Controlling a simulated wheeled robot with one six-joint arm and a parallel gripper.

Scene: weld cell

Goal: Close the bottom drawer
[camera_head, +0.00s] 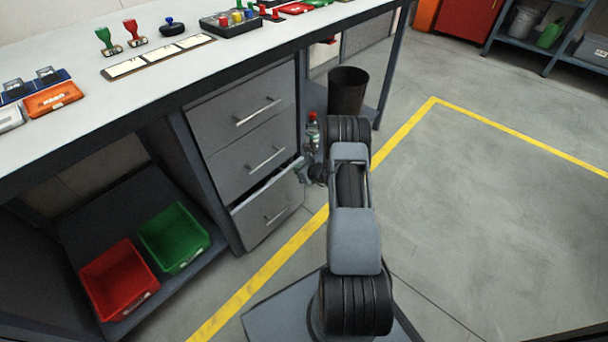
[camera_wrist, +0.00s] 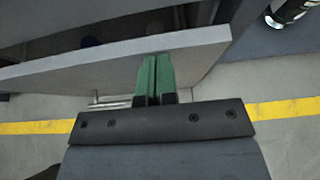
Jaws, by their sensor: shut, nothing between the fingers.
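The bottom drawer (camera_head: 268,207) is the lowest of three grey drawers under the workbench. It stands partly open, with a dark gap above its front. In the wrist view, the top edge of the drawer front (camera_wrist: 60,66) crosses the picture, with the dark inside beyond it. Its bar handle (camera_wrist: 108,104) shows left of the fingers. My gripper (camera_head: 304,172) is near the drawer's upper right corner, partly hidden by my arm. In the wrist view its green fingers (camera_wrist: 156,62) are together and empty, over the drawer front. I cannot tell whether they touch it.
The middle drawer (camera_head: 250,160) and top drawer (camera_head: 243,108) look shut. A bottle (camera_head: 312,132) and a dark bin (camera_head: 347,91) are beyond the cabinet. Red (camera_head: 121,302) and green (camera_head: 197,258) crates sit on the low shelf at left. The floor to the right is clear.

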